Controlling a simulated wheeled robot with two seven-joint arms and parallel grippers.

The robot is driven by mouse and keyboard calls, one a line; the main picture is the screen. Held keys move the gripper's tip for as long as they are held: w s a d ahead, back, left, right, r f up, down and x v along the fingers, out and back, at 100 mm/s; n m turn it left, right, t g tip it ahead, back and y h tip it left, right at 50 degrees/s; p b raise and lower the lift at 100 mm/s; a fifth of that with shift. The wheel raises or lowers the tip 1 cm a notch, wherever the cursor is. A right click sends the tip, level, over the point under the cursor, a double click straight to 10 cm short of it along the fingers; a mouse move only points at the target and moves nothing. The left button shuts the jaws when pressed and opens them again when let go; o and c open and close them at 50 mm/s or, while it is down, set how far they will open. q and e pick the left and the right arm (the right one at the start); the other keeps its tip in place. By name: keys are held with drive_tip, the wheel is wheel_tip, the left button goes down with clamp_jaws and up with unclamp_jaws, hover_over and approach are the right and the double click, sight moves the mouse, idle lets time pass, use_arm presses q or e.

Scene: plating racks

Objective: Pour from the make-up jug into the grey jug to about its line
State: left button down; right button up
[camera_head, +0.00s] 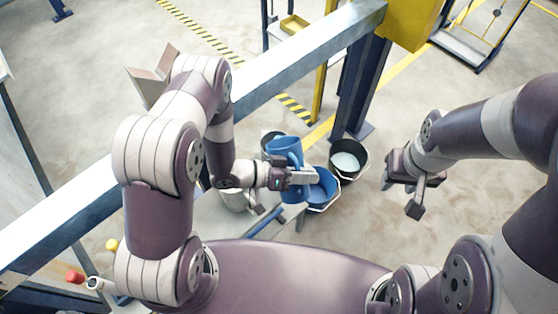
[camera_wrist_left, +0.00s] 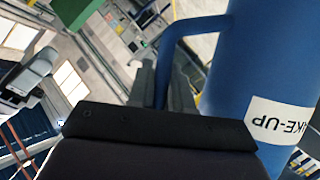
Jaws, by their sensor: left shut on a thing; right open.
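The blue make-up jug (camera_head: 284,146) is in my left gripper (camera_head: 312,178), in the middle of the head view. In the left wrist view the jug (camera_wrist_left: 228,75) fills the right side, with a white label reading part of "MAKE-UP" upside down. The dark fingers (camera_wrist_left: 168,85) of my left gripper are shut at its blue handle (camera_wrist_left: 180,45). A pale grey vessel (camera_head: 234,201), possibly the grey jug, is partly hidden behind my left forearm; its line cannot be seen. My right gripper (camera_head: 416,192) is open and empty, apart at the right.
A blue bucket (camera_head: 324,200) stands just below the held jug. A black bucket (camera_head: 362,168) with pale contents is to its right. A long metal beam (camera_head: 270,85) crosses behind, with a dark post (camera_head: 358,95). Floor around my right gripper is clear.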

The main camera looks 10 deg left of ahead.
use_arm(q)
drive_tip(key=shift+s+d+f+m, duration=0.1)
drive_tip(key=shift+s+f+m, duration=0.05)
drive_tip(key=shift+m, duration=0.15)
drive_tip(key=shift+r+m+t+y+p, duration=0.3)
drive_tip(key=shift+r+m+p, duration=0.1)
drive_tip(key=shift+r+p, duration=0.25)
drive_tip(key=shift+r+m+t+y+p, duration=0.3)
drive_tip(key=shift+r+m+t+p, duration=0.2)
drive_tip(key=shift+r+m+p, duration=0.25)
drive_tip(key=shift+f, duration=0.15)
